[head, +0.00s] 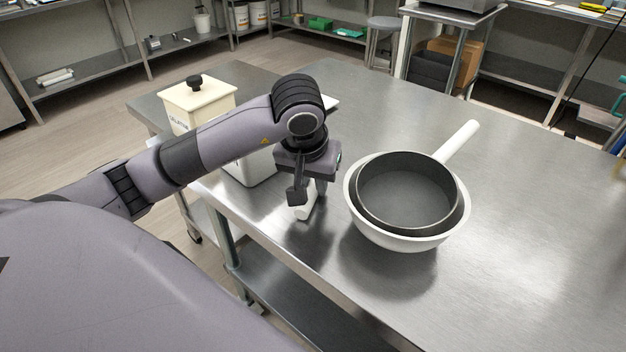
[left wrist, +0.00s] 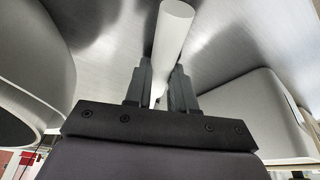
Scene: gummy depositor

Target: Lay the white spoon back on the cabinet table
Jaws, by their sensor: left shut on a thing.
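My left gripper (head: 304,192) is low over the near left edge of the steel table (head: 530,220). It is shut on the white spoon (head: 307,212), of which only a short white piece shows below the fingers in the head view. In the left wrist view the spoon's round white handle (left wrist: 172,40) stands out between the two dark fingers (left wrist: 160,90). The spoon's other end is hidden. I cannot tell whether the spoon touches the table. My right gripper is not in view.
A white bowl (head: 398,238) with a dark pan (head: 405,190) in it stands right of my gripper; a white handle (head: 458,143) sticks out behind. A cream lidded box (head: 198,98) and a white bin (head: 250,168) stand to the left. The table's right side is clear.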

